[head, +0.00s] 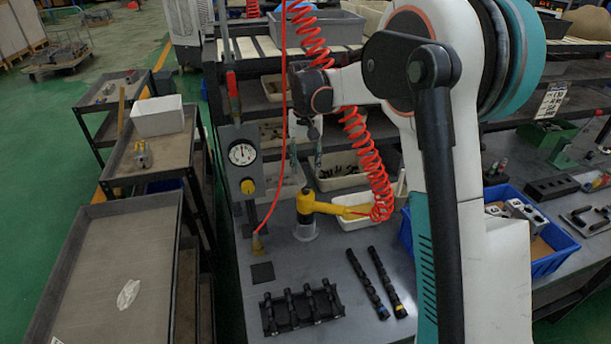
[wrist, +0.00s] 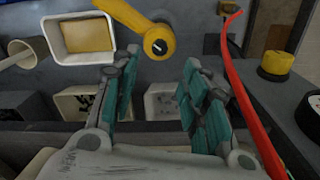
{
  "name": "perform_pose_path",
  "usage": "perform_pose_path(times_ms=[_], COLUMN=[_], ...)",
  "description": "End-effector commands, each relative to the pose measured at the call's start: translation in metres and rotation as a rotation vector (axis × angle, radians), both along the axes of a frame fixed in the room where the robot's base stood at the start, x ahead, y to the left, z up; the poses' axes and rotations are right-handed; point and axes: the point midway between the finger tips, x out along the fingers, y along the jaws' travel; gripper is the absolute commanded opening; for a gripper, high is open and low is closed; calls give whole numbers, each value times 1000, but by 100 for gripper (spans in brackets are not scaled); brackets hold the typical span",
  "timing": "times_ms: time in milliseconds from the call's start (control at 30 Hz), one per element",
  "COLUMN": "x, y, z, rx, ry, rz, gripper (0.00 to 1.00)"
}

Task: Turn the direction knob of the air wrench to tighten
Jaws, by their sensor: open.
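The yellow air wrench (head: 335,208) stands on a grey round holder on the workbench, joined to a red coiled hose. In the wrist view, the wrench (wrist: 125,14) enters from the top edge, and its rounded end carries a small metallic direction knob (wrist: 159,46). My gripper (wrist: 160,72) is open and empty, with its teal-padded fingers spread. The knob lies just beyond the fingertips, about midway between them, and no contact shows. In the head view, my gripper (head: 305,150) hangs above the wrench, partly hidden by my arm. The knob's setting is too small to read.
A grey regulator post (head: 240,150) with a gauge and yellow knob (head: 247,187) stands left of the wrench. The red hose (wrist: 245,90) passes close to the right finger. A black rack (head: 300,306), dark shafts (head: 368,282) and a blue crate (head: 548,264) occupy the bench.

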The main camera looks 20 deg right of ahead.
Motion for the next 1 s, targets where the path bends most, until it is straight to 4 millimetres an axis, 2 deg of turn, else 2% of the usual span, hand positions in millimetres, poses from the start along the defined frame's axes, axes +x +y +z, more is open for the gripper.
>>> perform_pose_path(times_ms=[100, 233, 667, 833, 1000], x=[0, 0, -1, -19, -58], y=[0, 0, 0, 0, -1], z=[18, 29, 34, 48, 73], rx=[0, 0, 0, 0, -2], ry=[0, 0, -2, -34, -106], rz=[0, 0, 1, 14, 45], gripper=[41, 41, 41, 41, 41])
